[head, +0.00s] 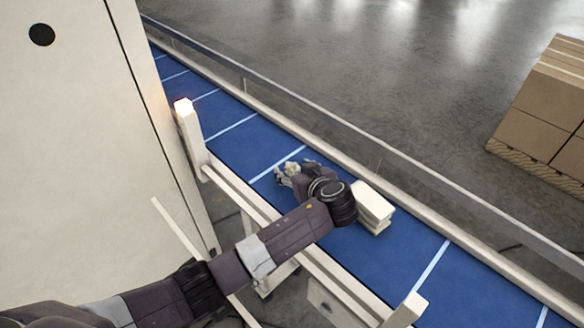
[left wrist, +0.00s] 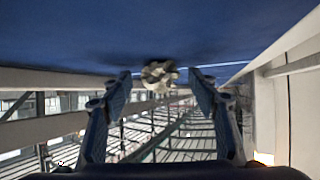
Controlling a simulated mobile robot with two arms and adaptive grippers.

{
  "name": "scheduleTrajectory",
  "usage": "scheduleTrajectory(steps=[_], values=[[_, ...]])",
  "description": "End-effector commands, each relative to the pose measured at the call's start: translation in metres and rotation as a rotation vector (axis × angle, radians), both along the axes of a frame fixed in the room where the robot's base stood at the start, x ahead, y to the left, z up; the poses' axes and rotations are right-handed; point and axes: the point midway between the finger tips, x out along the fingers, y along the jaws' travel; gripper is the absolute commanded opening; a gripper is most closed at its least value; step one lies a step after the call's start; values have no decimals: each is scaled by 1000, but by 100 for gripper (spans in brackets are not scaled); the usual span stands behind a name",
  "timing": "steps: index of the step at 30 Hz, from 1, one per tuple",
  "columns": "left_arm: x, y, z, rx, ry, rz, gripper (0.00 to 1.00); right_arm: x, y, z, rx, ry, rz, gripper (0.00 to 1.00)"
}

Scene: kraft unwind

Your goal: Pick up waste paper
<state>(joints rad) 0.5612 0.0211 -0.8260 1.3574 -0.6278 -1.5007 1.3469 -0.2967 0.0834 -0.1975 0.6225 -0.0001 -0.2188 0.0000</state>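A small crumpled ball of pale waste paper (head: 291,168) lies on the blue conveyor belt (head: 225,125). My left arm reaches over the near rail, and my left gripper (head: 294,173) is at the paper. In the left wrist view the paper (left wrist: 159,75) shows between the tips of the left gripper (left wrist: 160,80), with a gap on each side. The fingers are spread and do not appear to touch it. How far the paper lies beyond the tips is hard to tell. My right gripper is not in view.
A stack of pale flat pieces (head: 372,205) sits on the belt just right of my left wrist. Rails border the belt, and a post with a lit top (head: 187,125) stands on the near side. A white cabinet (head: 80,130) is at left. Cardboard boxes (head: 545,110) stand beyond.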

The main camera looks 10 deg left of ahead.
Motion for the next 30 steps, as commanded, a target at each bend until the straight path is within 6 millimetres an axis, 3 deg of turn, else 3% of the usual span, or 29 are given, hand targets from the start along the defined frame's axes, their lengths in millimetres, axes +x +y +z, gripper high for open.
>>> scheduleTrajectory(steps=[1,8,22,26,30], values=[[0,0,0,0,0,0,50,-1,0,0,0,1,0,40],[0,0,0,0,0,0,25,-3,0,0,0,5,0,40],[0,-1,4,-3,-2,1,25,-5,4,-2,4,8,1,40],[1,-1,17,-4,-5,0,25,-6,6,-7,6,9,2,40],[1,-2,44,-6,-8,-1,25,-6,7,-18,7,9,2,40]])
